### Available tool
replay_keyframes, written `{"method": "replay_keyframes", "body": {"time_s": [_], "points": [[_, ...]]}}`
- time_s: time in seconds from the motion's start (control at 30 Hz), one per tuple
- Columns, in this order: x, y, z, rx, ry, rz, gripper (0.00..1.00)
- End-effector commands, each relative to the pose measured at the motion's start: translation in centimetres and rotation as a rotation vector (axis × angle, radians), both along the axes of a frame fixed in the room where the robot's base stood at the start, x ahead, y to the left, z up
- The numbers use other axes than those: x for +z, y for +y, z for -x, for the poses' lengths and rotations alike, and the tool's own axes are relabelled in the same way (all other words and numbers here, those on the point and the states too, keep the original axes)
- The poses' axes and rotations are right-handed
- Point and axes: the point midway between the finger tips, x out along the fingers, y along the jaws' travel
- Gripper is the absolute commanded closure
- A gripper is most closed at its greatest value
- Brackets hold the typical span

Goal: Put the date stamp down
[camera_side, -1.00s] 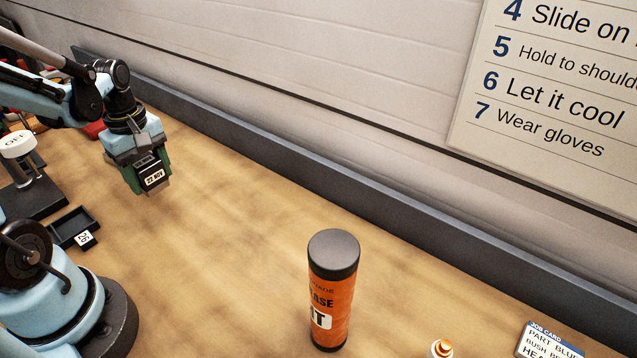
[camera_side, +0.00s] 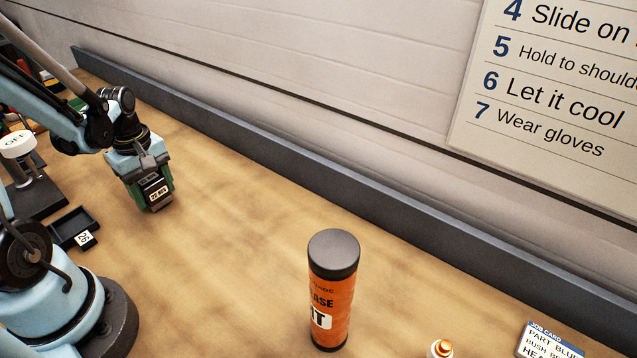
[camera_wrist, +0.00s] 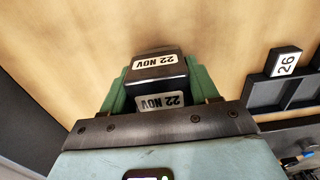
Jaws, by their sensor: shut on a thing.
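The date stamp (camera_side: 158,194) is a dark block with a white label reading 22 NOV. It sits between the green fingers of my gripper (camera_side: 149,196), which is shut on it. In the side view the stamp is at the left, low at the wooden bench top; I cannot tell for sure whether its base touches the wood. In the wrist view the stamp (camera_wrist: 157,68) shows two 22 NOV labels, with a green finger on each side. Its underside is hidden.
A black tray (camera_side: 61,226) with a 26 tag lies left of the stamp. A dark stand with a white OFF cap (camera_side: 17,144) is behind it. An orange grease tube (camera_side: 332,300) stands in front at centre. The wood (camera_side: 235,215) between is clear. A grey ledge (camera_side: 290,178) runs along the wall.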

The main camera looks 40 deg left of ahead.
Motion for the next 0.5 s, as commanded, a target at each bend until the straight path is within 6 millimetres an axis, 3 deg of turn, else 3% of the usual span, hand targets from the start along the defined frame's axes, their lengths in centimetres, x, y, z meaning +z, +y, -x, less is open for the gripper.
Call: {"method": "replay_keyframes", "body": {"time_s": [0.13, 0.17, 0.3, 0.5], "points": [[-0.34, 0.01, -0.02, 0.000, 0.000, 0.000, 0.73], [-0.30, 0.01, -0.01, 0.000, 0.000, 0.000, 0.36], [-0.28, 0.00, -0.01, 0.000, 0.000, 0.000, 0.15], [-0.28, 0.00, -0.01, 0.000, 0.000, 0.000, 0.15]]}}
